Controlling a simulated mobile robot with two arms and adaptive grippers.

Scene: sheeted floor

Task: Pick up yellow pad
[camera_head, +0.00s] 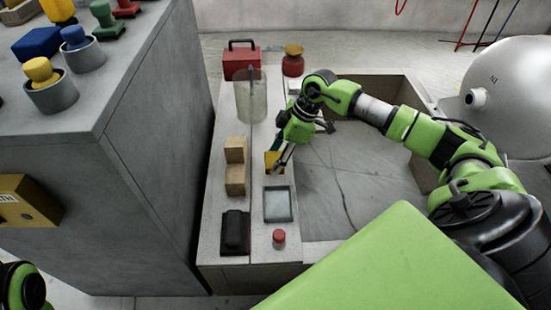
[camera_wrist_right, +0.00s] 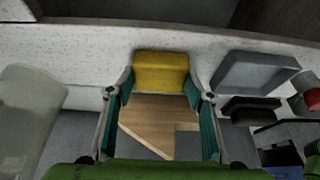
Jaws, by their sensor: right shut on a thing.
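The yellow pad (camera_head: 271,161) is on the narrow light ledge in the head view, beside the wooden blocks. In the right wrist view the yellow pad (camera_wrist_right: 160,72) sits between the two fingertips, with a finger against each side. My right gripper (camera_head: 279,163) reaches down to it from above; in the wrist view the right gripper (camera_wrist_right: 161,88) is shut on the pad. Whether the pad is clear of the ledge cannot be told. Only a part of my left arm shows at the lower left of the head view; its gripper does not show.
Two stacked wooden blocks (camera_head: 236,180) stand left of the pad. A grey square tray (camera_head: 278,204), a black block (camera_head: 235,232) and a red-capped item (camera_head: 279,237) are nearer. A clear container (camera_head: 250,97), red box (camera_head: 241,62) and red jar (camera_head: 293,62) stand farther back.

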